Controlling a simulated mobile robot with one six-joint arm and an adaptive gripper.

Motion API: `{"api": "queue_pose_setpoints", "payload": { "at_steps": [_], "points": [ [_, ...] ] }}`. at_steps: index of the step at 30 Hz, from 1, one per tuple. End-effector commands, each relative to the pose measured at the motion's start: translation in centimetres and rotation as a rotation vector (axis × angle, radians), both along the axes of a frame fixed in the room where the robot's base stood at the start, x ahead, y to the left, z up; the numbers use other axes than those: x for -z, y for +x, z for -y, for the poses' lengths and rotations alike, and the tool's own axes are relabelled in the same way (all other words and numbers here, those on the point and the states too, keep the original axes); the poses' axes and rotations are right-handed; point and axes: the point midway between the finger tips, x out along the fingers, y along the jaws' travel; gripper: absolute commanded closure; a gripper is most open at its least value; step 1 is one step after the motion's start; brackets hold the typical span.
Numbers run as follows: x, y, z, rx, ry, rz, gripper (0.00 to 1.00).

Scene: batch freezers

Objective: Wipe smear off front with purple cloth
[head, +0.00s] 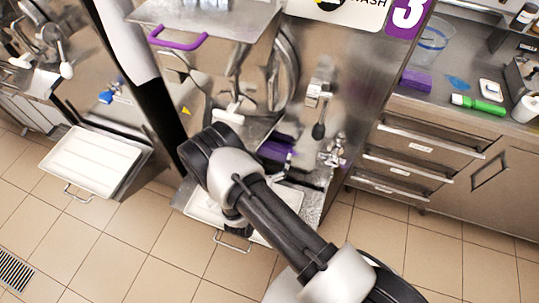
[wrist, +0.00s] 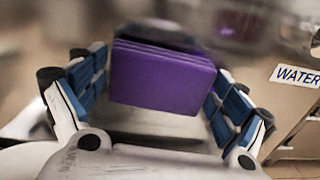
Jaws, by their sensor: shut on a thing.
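My gripper (wrist: 160,66) is shut on a folded purple cloth (wrist: 162,82), held between its blue-padded fingers in the wrist view. In the head view my arm reaches to the steel front of freezer 3 (head: 300,60), and its wrist hides the gripper's fingers. A purple patch (head: 277,150) shows just right of my wrist, low on the freezer; I cannot tell whether it is the held cloth or a machine part. A blurred purple shape (wrist: 240,22) lies beyond the cloth in the wrist view. I cannot make out a smear on the front.
A purple handle (head: 178,40) and a lever with a dark knob (head: 318,130) stick out from the freezer. A tap (head: 331,150) and a white tray (head: 205,208) are low at its front. A neighbouring tray (head: 92,160) juts out left. The tiled floor in front is clear.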

Motion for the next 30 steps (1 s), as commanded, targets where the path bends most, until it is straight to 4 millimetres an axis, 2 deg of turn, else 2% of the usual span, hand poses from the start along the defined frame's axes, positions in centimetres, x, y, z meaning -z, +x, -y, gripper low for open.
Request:
{"api": "queue_pose_setpoints", "payload": {
  "at_steps": [17, 30],
  "points": [
    [0.0, 0.6, 0.6, 0.001, -0.001, 0.0, 0.28],
    [0.0, -0.7, 3.5, 0.0, -0.001, 0.0, 0.28]
  ]
}}
